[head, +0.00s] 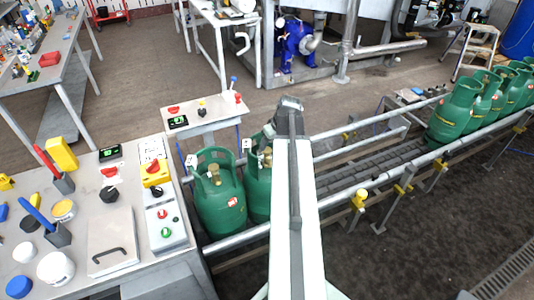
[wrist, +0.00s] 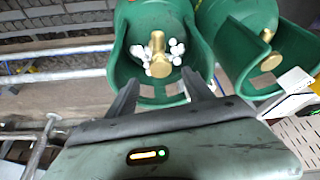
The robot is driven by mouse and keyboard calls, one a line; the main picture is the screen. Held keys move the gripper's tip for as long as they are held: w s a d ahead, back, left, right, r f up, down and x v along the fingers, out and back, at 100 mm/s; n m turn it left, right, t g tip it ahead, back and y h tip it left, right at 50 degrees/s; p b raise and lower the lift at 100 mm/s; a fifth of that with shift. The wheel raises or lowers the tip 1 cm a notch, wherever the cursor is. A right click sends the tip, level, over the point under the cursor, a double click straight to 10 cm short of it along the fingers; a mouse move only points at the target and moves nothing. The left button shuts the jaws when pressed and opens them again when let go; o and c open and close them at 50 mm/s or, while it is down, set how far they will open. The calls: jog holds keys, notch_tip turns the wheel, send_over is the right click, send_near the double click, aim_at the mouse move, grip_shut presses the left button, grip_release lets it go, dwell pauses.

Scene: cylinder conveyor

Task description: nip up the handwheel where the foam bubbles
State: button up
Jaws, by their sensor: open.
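In the wrist view, a green gas cylinder (wrist: 126,30) has a brass valve (wrist: 157,62) inside its collar, with white foam bubbles (wrist: 176,50) on both sides of it. No separate handwheel can be made out. My gripper (wrist: 163,88) is open and empty, its two dark fingers at the near edge of that collar, pointing toward the valve. A second green cylinder (wrist: 222,22) stands to the right; its brass valve (wrist: 271,62) shows no foam. In the head view, the foamed cylinder appears to be the one (head: 257,190) partly hidden behind my arm, beside the other (head: 218,205).
The roller conveyor (head: 350,172) runs right between metal rails toward several more green cylinders (head: 457,112). A control bench (head: 110,215) with tools and buttons stands at left. A small console (head: 205,115) is behind the two near cylinders.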

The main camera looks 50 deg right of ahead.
aim_at(267, 150)
jog(key=b+x, duration=0.3)
jog(key=x, duration=0.2)
jog(key=shift+f, duration=0.1)
grip_shut()
jog(key=shift+a+m+h, duration=0.2)
jog(key=shift+m+h, duration=0.1)
jog(key=shift+m, duration=0.5)
jog(key=m+g+h, duration=0.1)
jog(key=m, duration=0.2)
jog(key=shift+m, duration=0.4)
grip_release()
